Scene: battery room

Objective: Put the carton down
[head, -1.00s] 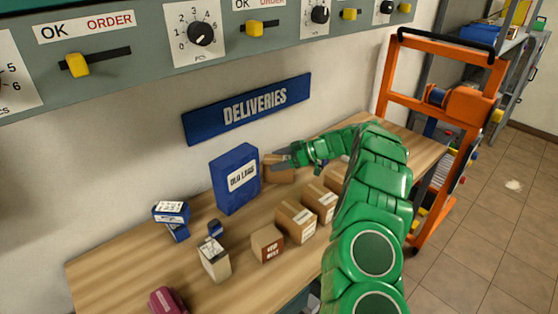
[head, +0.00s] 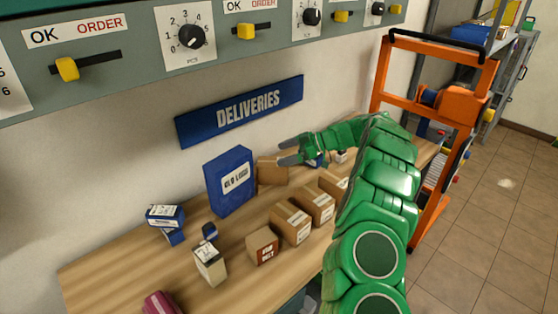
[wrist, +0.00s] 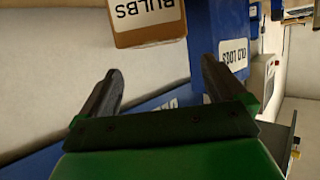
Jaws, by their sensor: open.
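A brown carton (head: 271,171) stands on the wooden table against the wall, just right of the blue box. In the wrist view a brown carton (wrist: 150,32) labelled BULBS appears upside down, beyond my fingertips. My gripper (head: 287,152) is above and beside the carton, with its dark fingers spread. In the wrist view my gripper (wrist: 160,78) is open, with nothing between its fingers and a gap to the carton. My green arm hides part of the table's right side.
A blue box (head: 230,182) stands left of the carton. Several brown cartons (head: 291,223) stand in a row nearer the front. Small blue-and-white boxes (head: 165,217) sit at left. A DELIVERIES sign (head: 240,110) hangs above. An orange trolley (head: 452,105) stands at right.

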